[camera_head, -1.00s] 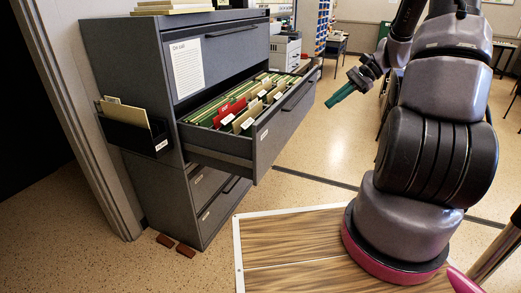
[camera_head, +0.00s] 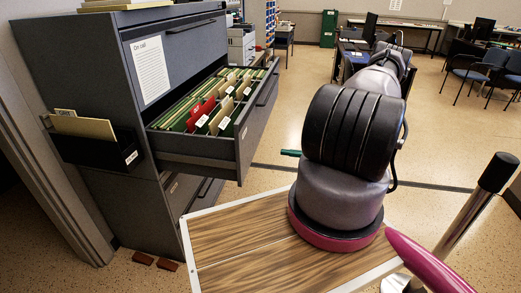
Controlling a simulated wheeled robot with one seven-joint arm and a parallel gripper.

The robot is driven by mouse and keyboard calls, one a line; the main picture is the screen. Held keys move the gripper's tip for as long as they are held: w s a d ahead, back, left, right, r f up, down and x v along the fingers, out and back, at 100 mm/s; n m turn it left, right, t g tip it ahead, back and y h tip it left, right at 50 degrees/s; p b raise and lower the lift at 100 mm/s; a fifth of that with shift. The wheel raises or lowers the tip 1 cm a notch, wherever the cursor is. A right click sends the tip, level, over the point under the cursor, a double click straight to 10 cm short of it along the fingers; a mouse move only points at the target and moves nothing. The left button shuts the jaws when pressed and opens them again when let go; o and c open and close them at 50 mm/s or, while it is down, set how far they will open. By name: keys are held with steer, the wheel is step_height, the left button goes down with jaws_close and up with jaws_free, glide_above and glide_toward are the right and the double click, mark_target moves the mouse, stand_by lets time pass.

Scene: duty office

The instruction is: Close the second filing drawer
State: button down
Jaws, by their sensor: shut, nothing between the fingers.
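The grey filing cabinet (camera_head: 95,110) stands on the left. Its second drawer (camera_head: 243,142) is pulled well out and holds green hanging files with beige tabs and one red folder (camera_head: 200,115). The top drawer (camera_head: 196,45), with a white "On call" sheet on its front, is shut. The lower drawers (camera_head: 185,190) look shut. Of my gripper, only a green fingertip (camera_head: 290,153) shows past the left side of my arm. It is to the right of the open drawer's front, apart from it in the picture. The rest of the gripper is hidden behind my arm.
A black wall pocket (camera_head: 100,150) with beige folders hangs on the cabinet's side. Speckled floor (camera_head: 300,95) is open beyond the drawer. Blue chairs (camera_head: 475,72) and desks stand farther back right.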

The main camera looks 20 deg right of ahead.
mark_target(247, 148)
steer(key=x, duration=1.3)
steer(key=shift+w+a, duration=0.2)
steer(key=shift+a, duration=0.05)
